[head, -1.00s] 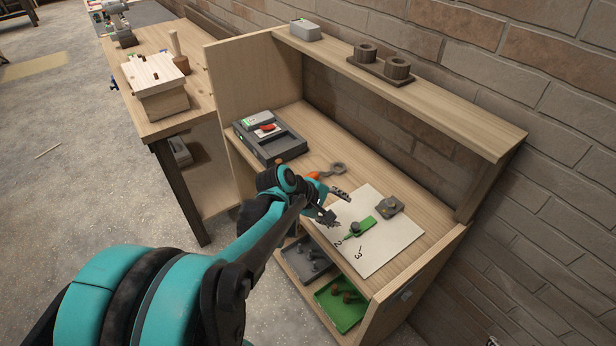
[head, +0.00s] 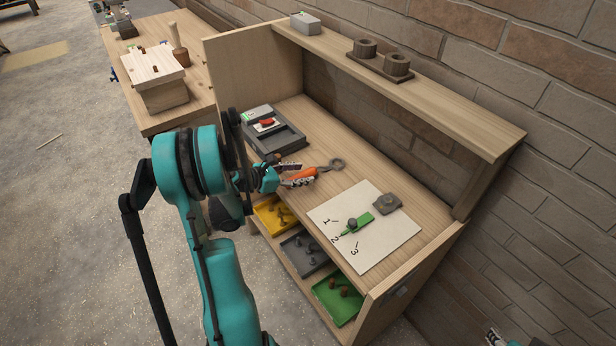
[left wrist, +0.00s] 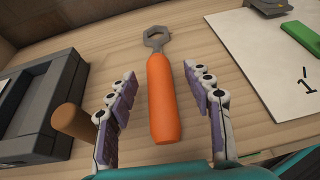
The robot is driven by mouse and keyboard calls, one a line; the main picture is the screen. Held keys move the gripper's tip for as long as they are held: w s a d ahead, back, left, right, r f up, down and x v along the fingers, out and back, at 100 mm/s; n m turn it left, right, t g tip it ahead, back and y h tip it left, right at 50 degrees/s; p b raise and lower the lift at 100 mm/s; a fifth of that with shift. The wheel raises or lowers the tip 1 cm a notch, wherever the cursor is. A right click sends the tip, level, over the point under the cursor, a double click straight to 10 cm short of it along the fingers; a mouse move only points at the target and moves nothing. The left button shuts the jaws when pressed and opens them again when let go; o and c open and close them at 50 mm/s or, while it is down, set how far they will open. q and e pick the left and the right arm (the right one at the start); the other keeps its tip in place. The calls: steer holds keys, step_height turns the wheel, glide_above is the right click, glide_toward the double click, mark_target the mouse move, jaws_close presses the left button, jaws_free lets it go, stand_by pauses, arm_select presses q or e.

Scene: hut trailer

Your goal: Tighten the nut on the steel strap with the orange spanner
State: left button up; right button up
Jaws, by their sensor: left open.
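The orange spanner lies on the bench; its orange handle (head: 303,174) and grey ring-like head (head: 336,164) show in the head view. In the left wrist view its handle (left wrist: 161,100) runs between my fingers, its head pointing away. My left gripper (head: 292,174) is open, with a finger on each side of the handle and gaps at both sides; it also shows in the left wrist view (left wrist: 166,100). A grey plate with a raised nut-like piece (head: 388,203) lies at the white sheet's back edge; I cannot tell whether this is the steel strap. A green strip (head: 362,222) carries a grey knob (head: 352,223).
The white sheet (head: 385,248) is marked 1, 2, 3. A dark grey case (head: 283,139) lies left of the spanner. A brown cylinder (left wrist: 74,120) stands beside my left finger. Yellow (head: 265,212), grey (head: 300,265) and green (head: 325,300) trays sit below. A shelf (head: 440,100) overhangs the back.

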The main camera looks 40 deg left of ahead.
mark_target(308, 173)
arm_select(q)
steer(key=x, duration=0.2)
steer(key=b+x, duration=0.1)
steer(key=x, duration=0.1)
steer(key=shift+s+a+f, duration=0.1)
steer(key=shift+a+f, duration=0.1)
steer(key=shift+f, duration=0.1)
jaws_close()
steer(key=shift+r, duration=0.1)
